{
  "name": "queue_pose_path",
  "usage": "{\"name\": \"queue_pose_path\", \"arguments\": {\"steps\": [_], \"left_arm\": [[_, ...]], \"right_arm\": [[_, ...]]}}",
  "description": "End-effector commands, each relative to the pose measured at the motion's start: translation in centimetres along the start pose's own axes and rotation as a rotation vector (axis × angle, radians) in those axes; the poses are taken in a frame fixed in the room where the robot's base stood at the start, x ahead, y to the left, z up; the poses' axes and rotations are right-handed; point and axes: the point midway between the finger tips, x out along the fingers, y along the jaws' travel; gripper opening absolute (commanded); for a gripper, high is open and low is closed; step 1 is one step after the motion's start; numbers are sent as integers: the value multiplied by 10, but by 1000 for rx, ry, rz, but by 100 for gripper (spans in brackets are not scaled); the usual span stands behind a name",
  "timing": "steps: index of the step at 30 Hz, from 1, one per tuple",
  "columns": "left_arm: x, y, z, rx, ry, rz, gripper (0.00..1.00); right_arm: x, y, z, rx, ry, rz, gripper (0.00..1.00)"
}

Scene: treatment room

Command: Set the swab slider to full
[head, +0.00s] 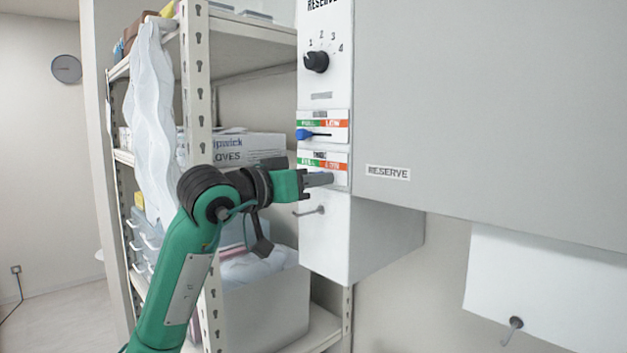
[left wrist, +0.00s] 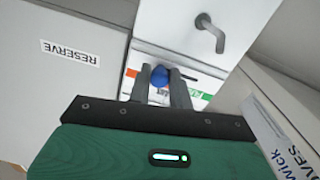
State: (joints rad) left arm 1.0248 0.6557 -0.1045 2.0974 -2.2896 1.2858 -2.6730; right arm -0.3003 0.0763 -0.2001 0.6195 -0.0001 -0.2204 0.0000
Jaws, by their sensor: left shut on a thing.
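The white panel (head: 323,235) carries two sliders, one above the other, each under a green and orange strip. The upper slider's blue knob (head: 303,134) is at the left end of its slot. My left gripper (head: 322,179) is at the lower slider; its fingers hide the knob in the head view. In the left wrist view, the gripper (left wrist: 163,85) is shut on a blue slider knob (left wrist: 160,76). A dark slot shows beside this knob, towards the green side. The slider names are too small to read surely. My right gripper is out of view.
A black rotary dial (head: 316,61) is above the sliders, and a metal hook (head: 308,211) sticks out below them. A large grey cabinet (head: 490,110) is on the right. A shelf rack (head: 197,90) with boxes and bins stands close behind my left arm.

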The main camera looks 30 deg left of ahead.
Motion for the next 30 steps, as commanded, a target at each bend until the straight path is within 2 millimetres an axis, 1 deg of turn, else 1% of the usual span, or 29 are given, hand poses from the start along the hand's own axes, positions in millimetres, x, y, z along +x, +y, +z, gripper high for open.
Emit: {"name": "queue_pose_path", "arguments": {"steps": [8, 16, 22, 30], "left_arm": [[0, -10, 0, 11, 1, 1, 0], [-2, -31, -4, 4, 4, -3, 0], [-3, -51, -9, -1, 3, -2, 0], [-3, -55, -11, -1, 5, -3, 0]], "right_arm": [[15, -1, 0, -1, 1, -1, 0], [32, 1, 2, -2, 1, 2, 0], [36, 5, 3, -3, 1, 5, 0], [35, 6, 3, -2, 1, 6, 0]]}}
